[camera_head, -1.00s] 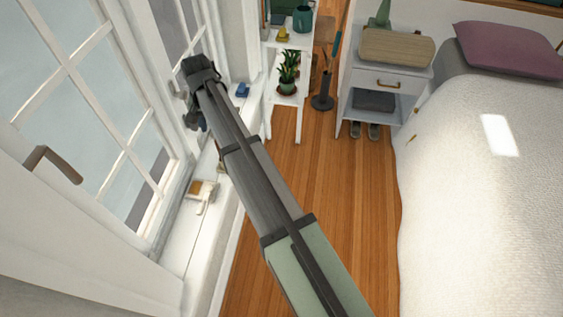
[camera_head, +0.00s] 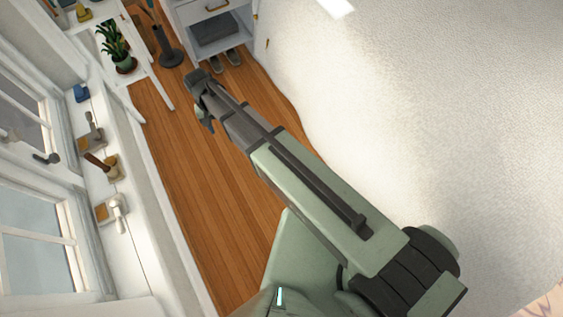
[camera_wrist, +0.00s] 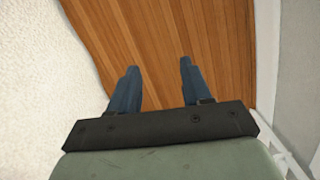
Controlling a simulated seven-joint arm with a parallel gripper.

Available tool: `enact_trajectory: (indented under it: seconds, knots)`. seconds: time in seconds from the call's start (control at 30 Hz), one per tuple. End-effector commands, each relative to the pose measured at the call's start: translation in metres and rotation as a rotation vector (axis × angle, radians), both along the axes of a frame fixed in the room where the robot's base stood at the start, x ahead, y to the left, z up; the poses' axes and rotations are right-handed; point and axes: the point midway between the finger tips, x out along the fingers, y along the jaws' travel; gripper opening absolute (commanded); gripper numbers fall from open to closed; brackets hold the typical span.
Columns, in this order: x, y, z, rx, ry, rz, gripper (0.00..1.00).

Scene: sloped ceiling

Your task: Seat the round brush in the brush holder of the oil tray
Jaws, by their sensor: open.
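My gripper (camera_head: 205,118) hangs over the wooden floor, to the right of the window sill. The wrist view shows its two blue fingers (camera_wrist: 158,66) apart with only floor between them. On the sill stand small trays with upright items. The nearest tray (camera_head: 101,214) has an orange-brown patch and a white fitting. Beyond it is a brown-handled item (camera_head: 98,162) with a yellowish end, perhaps the round brush. A farther tray (camera_head: 86,145) has a grey upright piece. I cannot tell which is the oil tray or its brush holder. My gripper touches none of them.
The white sill (camera_head: 128,245) runs along the window at left; a blue object (camera_head: 81,93) lies at its far end. A plant (camera_head: 118,50) stands on a white shelf. A white bed (camera_head: 420,120) fills the right. The floor (camera_head: 185,155) between is clear.

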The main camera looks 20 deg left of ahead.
Motion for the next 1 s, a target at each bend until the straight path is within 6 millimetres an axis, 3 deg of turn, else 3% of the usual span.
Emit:
enact_trajectory:
  seconds: [0.03,0.23,0.47,0.77,1.0]
  knots:
    - [0.009,-0.031,-0.014,-0.012,0.011,-0.028,0.48]
    - [0.032,-0.127,-0.059,-0.046,0.055,-0.117,0.48]
    - [0.033,-0.236,-0.102,-0.075,0.114,-0.219,0.48]
    - [-0.002,-0.362,-0.144,-0.095,0.198,-0.352,0.48]
    - [-0.054,-0.444,-0.165,-0.097,0.274,-0.458,0.48]
